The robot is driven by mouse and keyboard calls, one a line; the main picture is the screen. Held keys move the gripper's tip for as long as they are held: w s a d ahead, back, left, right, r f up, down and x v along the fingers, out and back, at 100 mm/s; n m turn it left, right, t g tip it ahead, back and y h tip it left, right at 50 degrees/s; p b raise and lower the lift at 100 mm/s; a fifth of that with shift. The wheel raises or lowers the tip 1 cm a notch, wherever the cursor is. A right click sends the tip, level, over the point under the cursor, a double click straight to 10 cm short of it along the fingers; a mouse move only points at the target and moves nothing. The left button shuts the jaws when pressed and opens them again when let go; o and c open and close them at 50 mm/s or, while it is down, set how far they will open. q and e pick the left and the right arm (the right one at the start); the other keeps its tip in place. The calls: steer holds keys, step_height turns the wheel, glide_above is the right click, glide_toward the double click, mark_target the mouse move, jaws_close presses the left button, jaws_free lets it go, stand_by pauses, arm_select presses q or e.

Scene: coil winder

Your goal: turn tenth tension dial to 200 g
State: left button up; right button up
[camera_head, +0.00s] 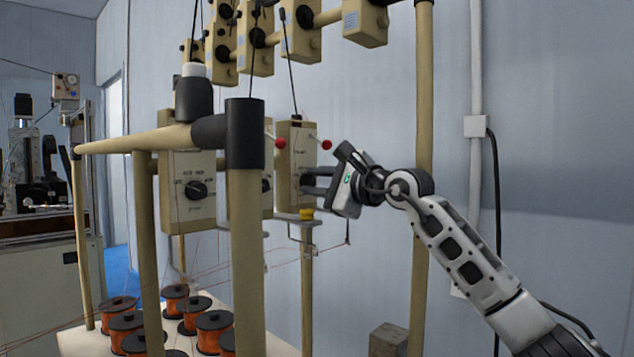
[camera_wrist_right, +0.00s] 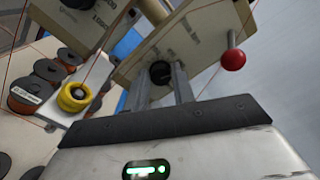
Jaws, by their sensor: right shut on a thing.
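A beige tension box (camera_head: 297,148) hangs on the frame in the middle of the head view. My right gripper (camera_head: 306,181) reaches it from the right, with its fingers against the box's front. In the right wrist view, the black dial (camera_wrist_right: 161,73) of this box (camera_wrist_right: 190,42) sits between the two fingertips of the gripper (camera_wrist_right: 163,84), which is shut on it. The fingers cover most of the dial, and its pointer and scale reading cannot be made out. My left gripper is not in view.
Another box with a black dial (camera_head: 197,190) hangs to the left, and more boxes (camera_head: 302,35) are above. A thick frame post (camera_head: 246,240) stands in front. Red-tipped arms (camera_head: 327,145), thin wires and a yellow part (camera_head: 307,214) are close by. Orange spools (camera_head: 214,330) stand below.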

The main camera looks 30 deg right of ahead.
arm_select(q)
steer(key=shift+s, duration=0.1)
arm_select(e)
steer(key=n, duration=0.7)
steer(key=shift+f+n+p, duration=0.15)
steer(key=shift+n+p, duration=0.15)
steer(key=shift+p, duration=0.1)
steer(key=n, duration=0.3)
steer(key=shift+n, duration=0.3)
arm_select(q)
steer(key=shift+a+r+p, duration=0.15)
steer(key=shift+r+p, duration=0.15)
steer(key=shift+p, duration=0.1)
arm_select(e)
steer(key=n, duration=0.4)
steer(key=shift+f, duration=0.1)
steer(key=shift+d, duration=0.1)
steer(key=o, duration=1)
